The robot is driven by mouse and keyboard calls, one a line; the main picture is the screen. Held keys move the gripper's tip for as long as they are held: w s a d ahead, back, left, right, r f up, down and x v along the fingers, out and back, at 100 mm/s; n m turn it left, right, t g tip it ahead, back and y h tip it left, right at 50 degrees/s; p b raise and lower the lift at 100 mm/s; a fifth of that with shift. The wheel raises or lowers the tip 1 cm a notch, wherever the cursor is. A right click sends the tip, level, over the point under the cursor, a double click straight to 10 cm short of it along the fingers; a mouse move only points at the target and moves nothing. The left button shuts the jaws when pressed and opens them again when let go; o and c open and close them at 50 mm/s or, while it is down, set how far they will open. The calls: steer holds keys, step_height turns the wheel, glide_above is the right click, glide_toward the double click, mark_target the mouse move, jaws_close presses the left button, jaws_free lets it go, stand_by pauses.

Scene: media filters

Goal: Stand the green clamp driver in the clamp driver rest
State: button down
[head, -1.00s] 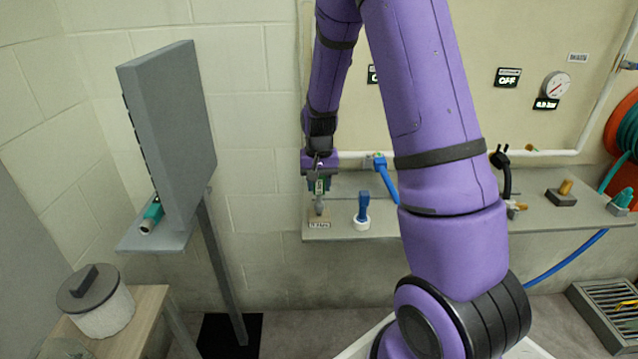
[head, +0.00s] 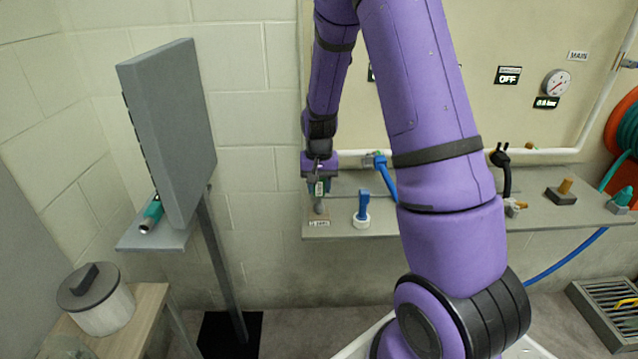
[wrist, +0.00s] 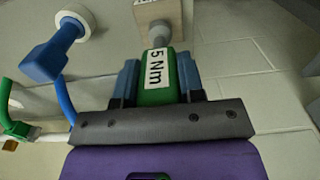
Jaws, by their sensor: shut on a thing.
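The green clamp driver (wrist: 155,92), with a white "5 Nm" label, is held between the blue-grey fingers of my gripper (wrist: 158,80). In the head view my gripper (head: 319,187) points down at the left end of the wall shelf, and the driver is roughly upright. The driver's grey lower end meets or overlaps a small pale block with a label (wrist: 178,14), which looks like the clamp driver rest; in the head view this labelled block (head: 319,223) sits directly below. I cannot tell whether the tip is inside it. The fingers hide the driver's sides.
A blue handle on a white ring (head: 362,208) stands close to the right of the block. A blue hose fitting (head: 380,162) is behind it. The grey shelf (head: 440,222) continues right. A grey panel (head: 170,130) on a stand is left, with open space between.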

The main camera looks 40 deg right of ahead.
steer(key=shift+f, duration=0.45)
steer(key=c, duration=0.6)
jaws_free()
steer(key=shift+c, duration=0.2)
steer(key=shift+r, duration=0.1)
step_height(320, 180, up, 11)
steer(key=shift+f, duration=0.2)
steer(key=shift+a+r, duration=0.1)
steer(key=shift+r, duration=0.15)
steer(key=s+a+r+n+t, duration=0.1)
steer(key=s+a+r+n, duration=0.1)
steer(key=s+a+r, duration=0.35)
steer(key=s+a+r+n+t, duration=0.1)
steer(key=s+a+r+t, duration=0.1)
steer(key=s+r, duration=0.55)
steer(key=s+a+r+n+t, duration=0.1)
steer(key=s+a+r+n, duration=0.1)
steer(key=s, duration=0.4)
steer(key=s+a+r+n+t, duration=0.1)
steer(key=s+a+r, duration=0.2)
steer(key=s, duration=0.4)
steer(key=shift+s+a+r+n, duration=0.15)
steer(key=shift+r+n, duration=0.25)
steer(key=shift+r, duration=0.1)
